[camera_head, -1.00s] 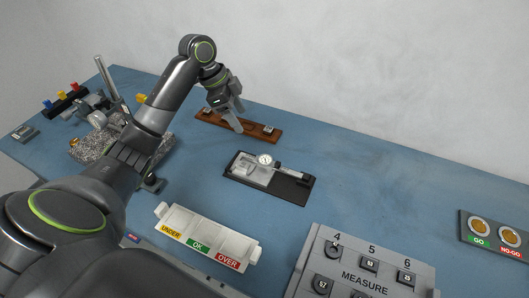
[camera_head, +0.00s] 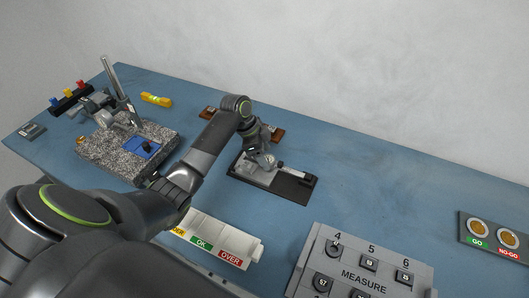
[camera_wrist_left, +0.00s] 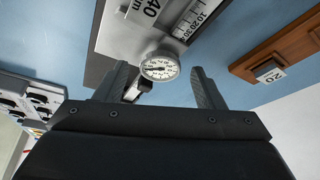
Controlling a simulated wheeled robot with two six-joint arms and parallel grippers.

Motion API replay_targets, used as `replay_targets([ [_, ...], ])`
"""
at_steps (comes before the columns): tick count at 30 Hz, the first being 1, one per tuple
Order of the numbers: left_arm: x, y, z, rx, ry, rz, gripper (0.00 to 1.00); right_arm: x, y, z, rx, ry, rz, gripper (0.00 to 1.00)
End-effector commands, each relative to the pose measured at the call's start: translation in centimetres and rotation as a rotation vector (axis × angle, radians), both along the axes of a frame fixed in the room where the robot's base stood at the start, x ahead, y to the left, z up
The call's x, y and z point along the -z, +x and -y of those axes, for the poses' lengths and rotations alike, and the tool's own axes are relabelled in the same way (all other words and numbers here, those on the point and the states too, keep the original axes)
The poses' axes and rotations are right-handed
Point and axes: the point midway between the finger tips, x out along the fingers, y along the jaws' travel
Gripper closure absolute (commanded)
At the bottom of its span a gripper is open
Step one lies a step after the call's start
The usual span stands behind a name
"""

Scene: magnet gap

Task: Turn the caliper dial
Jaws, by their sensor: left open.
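The caliper (camera_head: 292,172) lies on a black base (camera_head: 290,190) near the middle of the table. Its round white dial (camera_wrist_left: 160,66) shows between my fingers in the left wrist view, a little beyond the fingertips or level with them; I cannot tell whether they touch it. My left gripper (camera_head: 265,162) is over the dial end of the caliper and hides the dial in the head view. The left gripper (camera_wrist_left: 163,85) is open, one finger on each side of the dial. My right gripper is not in view.
A wooden block holder (camera_head: 277,133) stands behind the caliper. A white UNDER/OK/OVER tray (camera_head: 225,238) and a grey MEASURE panel (camera_head: 365,265) stand in front. A granite stand (camera_head: 105,148) is at left, a GO/NO-GO plate (camera_head: 493,238) at right. The table right of the caliper is clear.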

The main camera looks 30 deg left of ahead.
Motion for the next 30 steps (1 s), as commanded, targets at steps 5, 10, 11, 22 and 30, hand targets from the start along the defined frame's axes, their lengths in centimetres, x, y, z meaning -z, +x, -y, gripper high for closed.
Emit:
replay_targets([
  [5, 0.11, 0.00, 0.03, 0.000, 0.000, 0.000, 0.37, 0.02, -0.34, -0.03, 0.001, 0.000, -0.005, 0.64],
  [10, 0.08, 0.01, 0.01, 0.000, 0.000, 0.000, 0.50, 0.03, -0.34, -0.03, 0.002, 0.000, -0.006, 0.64],
  [11, 0.08, 0.01, 0.02, 0.000, 0.000, 0.000, 0.54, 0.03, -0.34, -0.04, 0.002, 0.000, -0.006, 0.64],
  [22, 0.05, 0.03, -0.01, 0.006, 0.000, 0.000, 0.82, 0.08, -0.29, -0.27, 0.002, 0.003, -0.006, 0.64],
  [30, 0.09, 0.18, -0.08, 0.094, 0.000, 0.001, 0.82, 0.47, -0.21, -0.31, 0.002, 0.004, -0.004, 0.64],
])
